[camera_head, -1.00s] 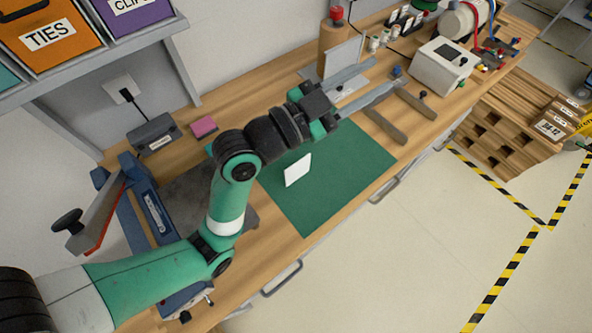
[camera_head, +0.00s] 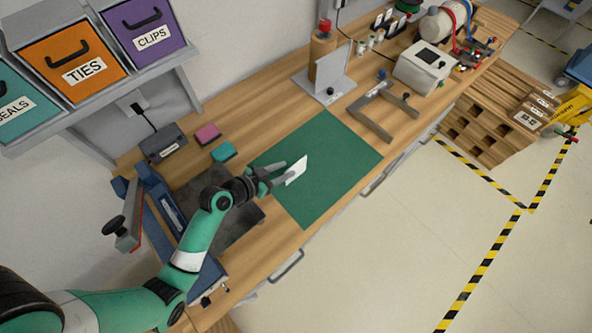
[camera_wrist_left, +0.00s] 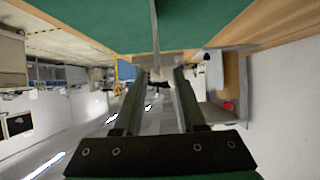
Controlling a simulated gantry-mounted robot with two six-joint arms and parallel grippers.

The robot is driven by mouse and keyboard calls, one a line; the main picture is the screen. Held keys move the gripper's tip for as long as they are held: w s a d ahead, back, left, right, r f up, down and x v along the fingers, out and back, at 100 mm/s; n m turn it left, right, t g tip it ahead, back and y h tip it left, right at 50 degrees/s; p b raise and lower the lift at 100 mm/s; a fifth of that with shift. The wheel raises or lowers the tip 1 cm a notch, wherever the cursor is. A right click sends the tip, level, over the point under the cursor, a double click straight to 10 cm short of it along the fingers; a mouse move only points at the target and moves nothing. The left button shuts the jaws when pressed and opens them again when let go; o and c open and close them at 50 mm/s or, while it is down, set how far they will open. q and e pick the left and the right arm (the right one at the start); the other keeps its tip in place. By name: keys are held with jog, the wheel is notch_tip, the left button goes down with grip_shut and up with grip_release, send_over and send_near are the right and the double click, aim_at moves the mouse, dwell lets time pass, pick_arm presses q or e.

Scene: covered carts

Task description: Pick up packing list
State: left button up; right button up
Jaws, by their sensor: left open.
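The white card, which looks like the packing list (camera_head: 297,170), is over the green mat (camera_head: 325,155) near its left part. In the left wrist view the card (camera_wrist_left: 155,30) shows edge-on as a thin upright strip. My left gripper (camera_head: 286,173) is open, low over the mat's left side, with its fingertips at the card. In the left wrist view the gripper (camera_wrist_left: 160,77) has the strip's end between its two fingertips, with gaps on both sides. Whether the fingers touch the card cannot be told. My right gripper does not show.
Pink (camera_head: 208,133) and teal (camera_head: 223,152) blocks lie left of the mat. A blue press-like device (camera_head: 165,210) stands near my arm. A grey U-shaped frame (camera_head: 372,118) and an upright plate stand (camera_head: 332,75) are beyond the mat. The mat's right part is clear.

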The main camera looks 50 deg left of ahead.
aim_at(300, 166)
pick_arm(q)
jog(key=shift+b+x, duration=0.35)
jog(key=shift+x, duration=2.4)
jog(key=shift+d+r, duration=0.1)
jog(key=shift+r, duration=0.05)
jog(key=shift+c, duration=0.2)
grip_shut()
